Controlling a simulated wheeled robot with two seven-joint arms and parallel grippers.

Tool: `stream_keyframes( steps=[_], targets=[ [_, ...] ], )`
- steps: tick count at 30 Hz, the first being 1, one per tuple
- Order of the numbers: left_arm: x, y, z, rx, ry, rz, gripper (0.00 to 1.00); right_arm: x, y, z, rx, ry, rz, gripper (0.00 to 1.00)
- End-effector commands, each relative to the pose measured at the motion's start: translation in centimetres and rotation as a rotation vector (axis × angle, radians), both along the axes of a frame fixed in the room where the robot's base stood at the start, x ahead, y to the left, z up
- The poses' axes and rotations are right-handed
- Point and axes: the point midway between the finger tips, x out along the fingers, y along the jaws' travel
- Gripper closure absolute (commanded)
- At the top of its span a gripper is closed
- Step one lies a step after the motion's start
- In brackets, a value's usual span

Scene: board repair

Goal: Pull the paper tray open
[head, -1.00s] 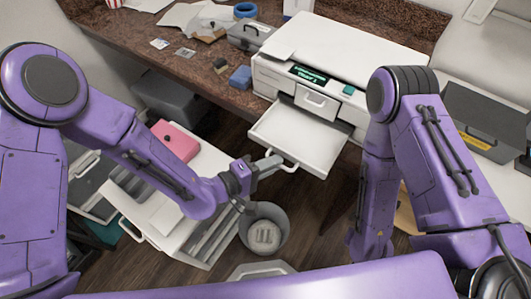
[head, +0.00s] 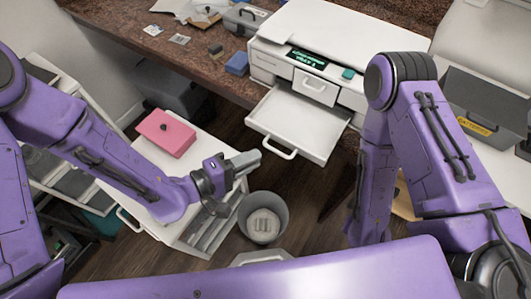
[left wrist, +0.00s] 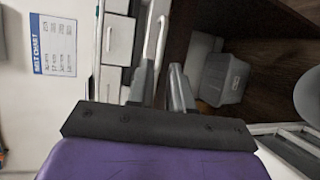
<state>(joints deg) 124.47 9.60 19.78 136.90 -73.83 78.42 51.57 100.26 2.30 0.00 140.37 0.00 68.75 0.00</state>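The white paper tray (head: 300,122) is pulled out from the white printer (head: 325,45), with its loop handle (head: 279,151) on the front edge. My left gripper (head: 256,157) is just left of the handle, with a small gap between them in the head view. In the left wrist view, the two fingers of my left gripper (left wrist: 161,90) stand apart. A white bar, apparently the handle (left wrist: 155,42), shows beyond them. My right arm is on the right in the head view, but its gripper is not visible.
A grey bin (head: 264,217) stands on the floor below the tray. A white drawer cabinet with a pink box (head: 166,133) on top is under my left arm. A blue block (head: 237,63) and a grey toolbox (head: 246,19) are on the brown desk.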

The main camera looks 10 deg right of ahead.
Motion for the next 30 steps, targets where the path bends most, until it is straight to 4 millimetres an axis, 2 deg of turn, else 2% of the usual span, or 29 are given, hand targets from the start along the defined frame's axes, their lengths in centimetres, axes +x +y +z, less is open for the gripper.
stream_keyframes(
  steps=[3, 7, 27, 29, 30],
  targets=[
    [-1.0, 2.3, 0.4, -0.002, 0.000, 0.003, 0.80, 0.0, 0.0, -0.6, 0.000, 0.000, 0.000, 0.57],
    [-1.8, 3.7, 0.8, 0.001, -0.001, 0.001, 0.80, 0.0, 0.0, -0.7, 0.000, 0.000, 0.000, 0.57],
    [-2.0, 4.1, 0.9, 0.018, -0.032, -0.008, 0.80, 0.0, 0.0, -0.6, 0.000, 0.000, 0.000, 0.57],
    [-1.4, 4.4, 0.5, 0.072, -0.087, 0.010, 0.80, 0.0, 0.0, -0.6, 0.000, 0.000, 0.000, 0.57],
    [-0.5, 5.2, -0.3, 0.138, -0.124, 0.056, 0.80, 0.0, 0.0, -0.6, 0.000, 0.000, 0.000, 0.57]
  ],
)
